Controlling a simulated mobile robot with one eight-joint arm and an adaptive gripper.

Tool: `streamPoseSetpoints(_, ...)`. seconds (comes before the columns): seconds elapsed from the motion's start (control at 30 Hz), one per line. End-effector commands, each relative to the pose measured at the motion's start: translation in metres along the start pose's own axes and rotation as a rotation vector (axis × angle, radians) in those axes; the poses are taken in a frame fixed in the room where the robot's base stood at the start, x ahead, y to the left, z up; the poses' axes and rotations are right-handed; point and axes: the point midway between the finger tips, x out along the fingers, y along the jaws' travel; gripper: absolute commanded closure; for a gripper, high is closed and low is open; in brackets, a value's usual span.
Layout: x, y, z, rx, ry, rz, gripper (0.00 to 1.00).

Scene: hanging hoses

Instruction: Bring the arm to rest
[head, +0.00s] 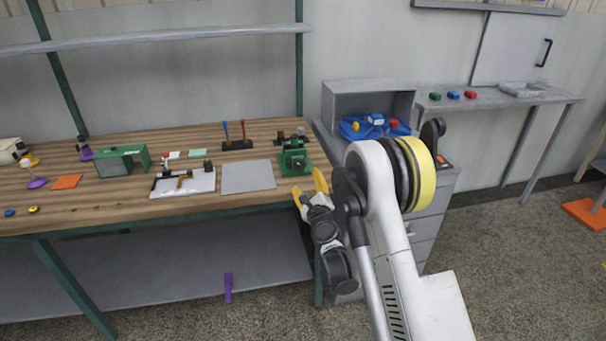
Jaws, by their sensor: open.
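My arm (400,260) rises from the bottom right of the head view and bends at a joint with a yellow band. My gripper (308,190), with yellow fingers, is open at the front right edge of the wooden workbench (110,210). Nothing shows between the fingers. A green vise-like device (293,157) is on the bench just behind the fingers in the picture; I cannot tell if they touch. Part of the wrist is hidden by the arm's dark links. No hoses are clearly in view.
A grey drawer cabinet (430,210) with a blue tray (352,129) stands behind my arm. A grey plate (248,176) and several tools lie on the bench. A purple object (228,288) is below the bench's front edge. A side table (500,97) stands right; open floor (530,260) lies before it.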

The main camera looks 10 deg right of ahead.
Motion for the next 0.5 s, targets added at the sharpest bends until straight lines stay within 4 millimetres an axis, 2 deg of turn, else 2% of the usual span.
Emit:
streamPoseSetpoints(0.1,-0.013,0.000,0.000,0.000,0.000,0.000,0.38)
streamPoseSetpoints(0.2,-0.018,0.000,0.000,0.000,0.000,0.000,0.38)
streamPoseSetpoints(0.5,-0.019,0.000,0.001,-0.003,0.000,0.001,0.38)
